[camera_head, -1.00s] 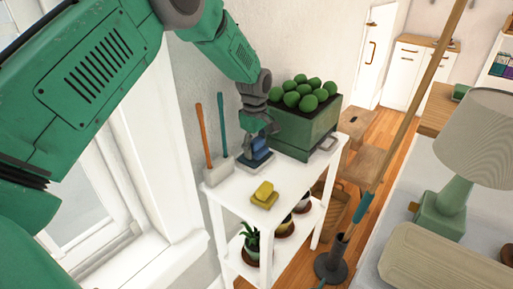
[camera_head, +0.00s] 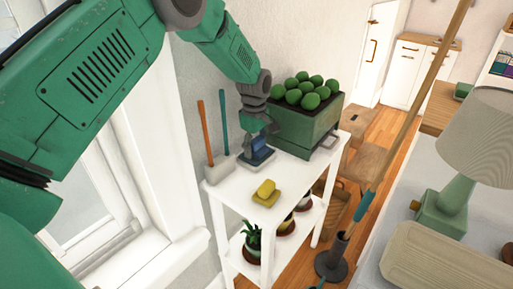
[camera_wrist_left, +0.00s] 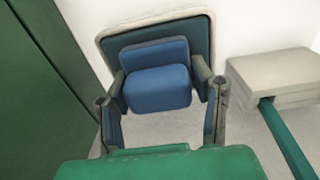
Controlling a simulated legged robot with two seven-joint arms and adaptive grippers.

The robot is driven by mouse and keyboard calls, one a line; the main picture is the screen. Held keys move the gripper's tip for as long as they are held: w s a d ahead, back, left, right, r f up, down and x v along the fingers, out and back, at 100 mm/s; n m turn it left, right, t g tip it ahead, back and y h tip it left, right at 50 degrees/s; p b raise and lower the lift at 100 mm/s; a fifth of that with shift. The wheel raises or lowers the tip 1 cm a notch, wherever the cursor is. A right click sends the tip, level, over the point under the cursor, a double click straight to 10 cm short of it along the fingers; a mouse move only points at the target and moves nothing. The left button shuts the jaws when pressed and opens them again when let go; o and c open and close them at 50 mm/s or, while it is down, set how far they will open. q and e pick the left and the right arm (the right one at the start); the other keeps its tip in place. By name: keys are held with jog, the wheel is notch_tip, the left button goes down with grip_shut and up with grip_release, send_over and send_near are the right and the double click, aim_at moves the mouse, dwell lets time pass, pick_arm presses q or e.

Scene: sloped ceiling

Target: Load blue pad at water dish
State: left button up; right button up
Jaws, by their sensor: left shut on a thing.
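My left gripper (camera_head: 259,142) is shut on a blue pad (camera_wrist_left: 158,88), with one finger on each side of it. I cannot tell whether the pad touches the dish. My right gripper is not in view.
A green planter box (camera_head: 307,128) with round green plants stands close beside the gripper. A pale holder (camera_head: 218,168) with two upright handles is on the other side. A yellow sponge (camera_head: 266,187) on a yellow dish lies nearer on the white stand (camera_head: 236,191).

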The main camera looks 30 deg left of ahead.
aim_at(255, 139)
pick_arm(q)
notch_tip(255, 139, up, 7)
jog(key=p, duration=0.7)
dwell(0.3)
dwell(0.6)
